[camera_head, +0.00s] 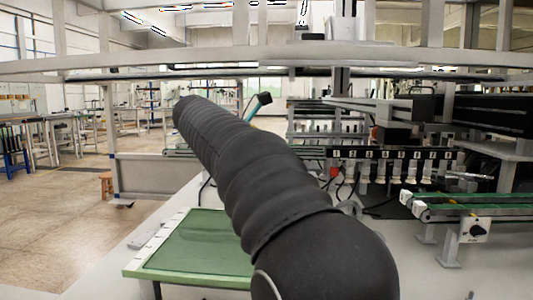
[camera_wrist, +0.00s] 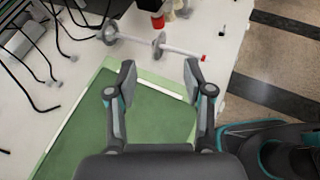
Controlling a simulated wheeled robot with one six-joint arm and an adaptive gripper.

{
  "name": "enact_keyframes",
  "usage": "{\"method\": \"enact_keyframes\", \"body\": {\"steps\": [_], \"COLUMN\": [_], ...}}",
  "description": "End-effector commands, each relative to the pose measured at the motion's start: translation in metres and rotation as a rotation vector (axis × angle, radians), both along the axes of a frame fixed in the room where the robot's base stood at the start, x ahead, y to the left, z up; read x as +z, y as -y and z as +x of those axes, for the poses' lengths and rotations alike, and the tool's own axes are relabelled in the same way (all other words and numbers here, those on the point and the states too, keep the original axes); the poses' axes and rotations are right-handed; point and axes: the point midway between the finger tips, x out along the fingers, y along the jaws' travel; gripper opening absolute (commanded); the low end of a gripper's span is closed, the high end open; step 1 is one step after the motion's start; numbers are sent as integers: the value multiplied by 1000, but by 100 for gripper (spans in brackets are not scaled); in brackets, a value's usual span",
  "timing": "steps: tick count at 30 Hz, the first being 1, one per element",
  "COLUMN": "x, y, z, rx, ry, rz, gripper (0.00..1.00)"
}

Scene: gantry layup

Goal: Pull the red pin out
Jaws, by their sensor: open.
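In the wrist view a pale rod (camera_wrist: 180,48) runs through two grey round discs and ends at the right in a small red tip (camera_wrist: 202,58). A larger red cap (camera_wrist: 157,20) shows at the top middle, beyond the rod. I cannot tell for sure which red part is the pin. My gripper (camera_wrist: 160,74) is open and empty above the green board (camera_wrist: 150,125). The rod lies just beyond its fingertips, with the red tip near the right finger, apart from it. In the head view a red spot (camera_head: 334,172) shows right of my arm; my gripper is hidden there.
Black cables (camera_wrist: 30,55) spread over the white table at the upper left of the wrist view. A green conveyor (camera_head: 470,207) and a row of pale nozzles (camera_head: 400,165) stand at right in the head view. The table's right edge drops to a tiled floor.

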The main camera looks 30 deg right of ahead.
Motion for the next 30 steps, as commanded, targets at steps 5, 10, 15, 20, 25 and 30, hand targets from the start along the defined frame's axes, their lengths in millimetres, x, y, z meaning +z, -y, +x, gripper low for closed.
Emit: {"method": "enact_keyframes", "body": {"steps": [5, 10, 15, 20, 25, 30], "x": [12, 8, -4, -14, -25, -34], "y": [3, 16, 40, 65, 91, 113], "z": [8, 7, 5, 3, 1, -1], "rx": [-12, -14, -16, -14, -14, -14], "ry": [-78, -86, -87, -85, -85, -84], "rz": [-51, -56, -55, -54, -54, -54], "gripper": [52, 52, 52, 52, 52, 52]}}
